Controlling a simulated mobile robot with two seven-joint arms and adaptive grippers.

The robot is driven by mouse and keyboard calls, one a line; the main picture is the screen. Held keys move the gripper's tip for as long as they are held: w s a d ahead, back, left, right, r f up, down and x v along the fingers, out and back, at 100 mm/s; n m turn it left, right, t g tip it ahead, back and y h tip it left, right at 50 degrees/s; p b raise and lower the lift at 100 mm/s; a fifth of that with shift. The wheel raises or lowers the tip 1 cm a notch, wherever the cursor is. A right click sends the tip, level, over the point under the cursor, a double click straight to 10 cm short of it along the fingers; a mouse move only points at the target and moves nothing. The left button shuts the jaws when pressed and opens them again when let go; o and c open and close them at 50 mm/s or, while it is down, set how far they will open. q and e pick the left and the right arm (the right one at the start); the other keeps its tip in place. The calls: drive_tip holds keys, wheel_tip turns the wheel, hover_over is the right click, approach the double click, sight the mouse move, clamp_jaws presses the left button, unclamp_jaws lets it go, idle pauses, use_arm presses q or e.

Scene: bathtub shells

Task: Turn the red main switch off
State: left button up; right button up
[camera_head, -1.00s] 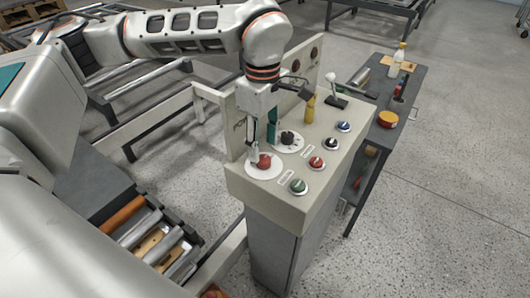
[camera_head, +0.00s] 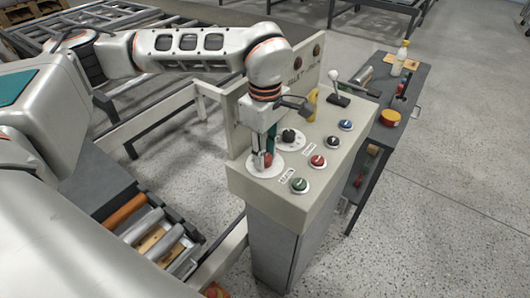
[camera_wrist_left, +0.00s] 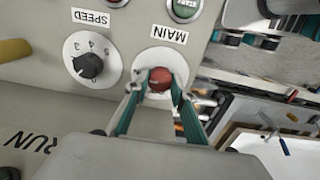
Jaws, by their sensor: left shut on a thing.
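The red main switch (camera_head: 264,160) is a red knob on a round white plate at the near left corner of the control panel (camera_head: 240,178). My left gripper (camera_head: 265,156) points down over it from above. In the left wrist view the red main switch (camera_wrist_left: 160,79) sits between the two fingertips of my left gripper (camera_wrist_left: 157,86), beside the label MAIN. The fingers are shut on the knob. The knob's pointer mark cannot be made out. My right gripper is not in view.
The black speed dial (camera_head: 290,136) is close behind the red knob. A green button (camera_head: 299,185), a red button (camera_head: 318,161) and a blue button (camera_head: 345,125) line the right side. A lever (camera_head: 335,82) and yellow handle (camera_head: 312,104) stand farther back. A grey side table (camera_head: 418,85) holds a bottle.

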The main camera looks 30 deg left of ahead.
use_arm(q)
drive_tip(key=shift+n, duration=0.3)
drive_tip(key=n, duration=0.3)
drive_tip(key=shift+n, duration=0.3)
drive_tip(key=n, duration=0.4)
drive_tip(key=shift+n, duration=0.3)
drive_tip(key=n, duration=0.3)
drive_tip(key=shift+n, duration=0.3)
drive_tip(key=n, duration=0.3)
drive_tip(key=shift+n, duration=1.2)
drive_tip(key=o, duration=1.1)
